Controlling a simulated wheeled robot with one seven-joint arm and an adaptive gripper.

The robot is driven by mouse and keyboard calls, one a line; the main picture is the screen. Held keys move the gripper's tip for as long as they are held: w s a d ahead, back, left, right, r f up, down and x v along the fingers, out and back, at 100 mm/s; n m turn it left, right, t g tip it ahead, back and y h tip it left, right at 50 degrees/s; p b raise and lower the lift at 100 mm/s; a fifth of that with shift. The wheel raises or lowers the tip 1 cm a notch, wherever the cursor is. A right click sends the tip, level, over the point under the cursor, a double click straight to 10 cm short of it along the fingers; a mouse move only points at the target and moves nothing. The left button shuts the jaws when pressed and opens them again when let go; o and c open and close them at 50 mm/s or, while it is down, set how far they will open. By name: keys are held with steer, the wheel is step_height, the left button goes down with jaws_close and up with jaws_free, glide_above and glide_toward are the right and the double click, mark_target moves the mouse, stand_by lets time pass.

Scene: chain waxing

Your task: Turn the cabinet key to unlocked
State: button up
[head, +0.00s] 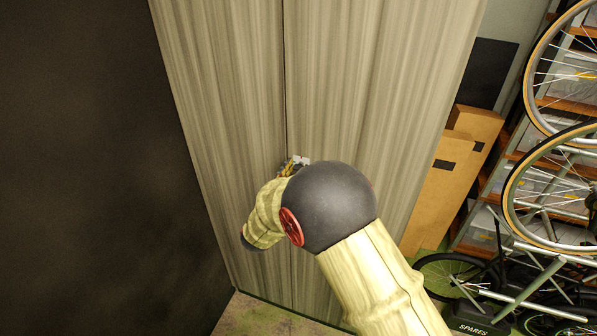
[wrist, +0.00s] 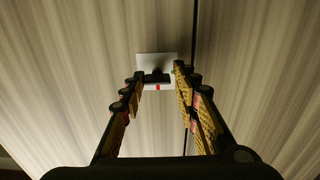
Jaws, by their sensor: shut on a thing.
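The tall cabinet (head: 390,70) has pale, streaked doors with a dark vertical seam between them. In the wrist view, a light lock plate (wrist: 150,59) sits on the cabinet face (wrist: 60,50), left of the seam. A black key (wrist: 157,77) sticks out of the plate, its bar lying roughly level. A small red mark shows on the plate below the key, and a faint green mark at its right. My gripper (wrist: 160,78) is shut on the key, one finger at each end of the bar. In the head view my arm hides the key and most of my gripper (head: 294,165).
A dark wall or panel (head: 80,160) fills the left of the head view. Cardboard boxes (head: 440,190) lean right of the cabinet. Bicycles with tan-rimmed wheels (head: 508,190) and shelving (head: 575,105) stand at the far right.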

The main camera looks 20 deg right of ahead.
steer(key=o, duration=0.5)
steer(key=shift+a, duration=0.1)
steer(key=shift+c, duration=0.2)
steer(key=shift+o, duration=0.3)
steer(key=shift+f, duration=0.1)
steer(key=v, duration=1.2)
